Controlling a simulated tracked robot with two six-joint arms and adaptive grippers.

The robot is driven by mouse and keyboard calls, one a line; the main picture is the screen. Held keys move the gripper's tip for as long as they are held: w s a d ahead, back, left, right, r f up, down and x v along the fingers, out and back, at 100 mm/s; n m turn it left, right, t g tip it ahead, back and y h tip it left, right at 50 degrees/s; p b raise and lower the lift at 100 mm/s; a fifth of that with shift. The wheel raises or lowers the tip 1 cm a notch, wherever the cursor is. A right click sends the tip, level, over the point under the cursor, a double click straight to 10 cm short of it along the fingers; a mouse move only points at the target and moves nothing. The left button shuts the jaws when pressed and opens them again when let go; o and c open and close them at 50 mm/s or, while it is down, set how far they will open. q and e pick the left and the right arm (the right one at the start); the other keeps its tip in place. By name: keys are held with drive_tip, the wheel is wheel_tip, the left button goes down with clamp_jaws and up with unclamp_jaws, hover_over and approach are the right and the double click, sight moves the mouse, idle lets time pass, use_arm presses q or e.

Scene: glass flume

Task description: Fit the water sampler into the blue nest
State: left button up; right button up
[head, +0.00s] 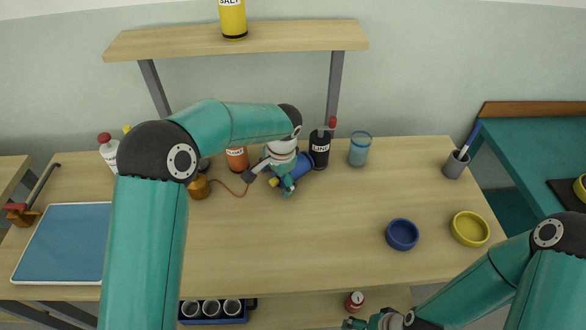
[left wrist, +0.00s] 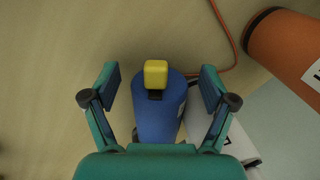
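The water sampler looks to be the blue cylinder (left wrist: 157,118) with a yellow block (left wrist: 155,72) on it in the left wrist view. In the head view the blue body (head: 303,165) lies at the back of the table, partly hidden by my left gripper (head: 287,184). In the left wrist view the fingers of that gripper (left wrist: 160,78) are apart, one on each side of the cylinder, with a gap on both sides. The blue nest (head: 402,235) is a round, empty-looking bowl at the right front. My right gripper (head: 372,322) is low at the bottom edge, partly cut off.
A thin red-brown cord (head: 236,191) lies left of the sampler. An orange bottle (head: 237,159), a black LINT bottle (head: 319,150) and a glass beaker (head: 359,150) stand nearby. A yellow nest (head: 469,229) is right of the blue one. The middle front of the table is clear.

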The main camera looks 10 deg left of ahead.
use_arm(q)
drive_tip(key=c, duration=1.2)
